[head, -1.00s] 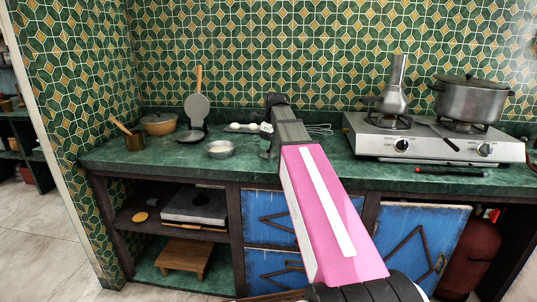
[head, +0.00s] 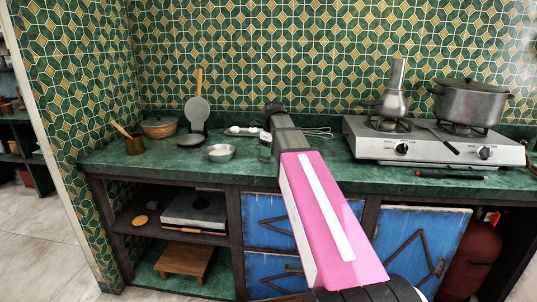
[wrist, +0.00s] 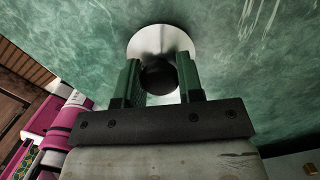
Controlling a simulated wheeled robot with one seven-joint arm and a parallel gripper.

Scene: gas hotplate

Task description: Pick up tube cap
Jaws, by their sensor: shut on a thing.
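My gripper (wrist: 158,88) is shut on a dark round piece (wrist: 157,77), which I take to be the tube cap. It sits between the two green fingers in the wrist view. A bright metal disc (wrist: 160,34) shows right behind it against the green counter. I cannot tell whether disc and dark piece are joined. In the head view my gripper (head: 267,144) is over the back middle of the counter, right of a small metal bowl (head: 221,154). The cap cannot be made out there.
The green counter (head: 180,165) bears a gas hotplate (head: 430,143) with a kettle-like pot (head: 395,98) and a large lidded pot (head: 468,102) at the right. A whisk (head: 317,133) lies behind my arm.

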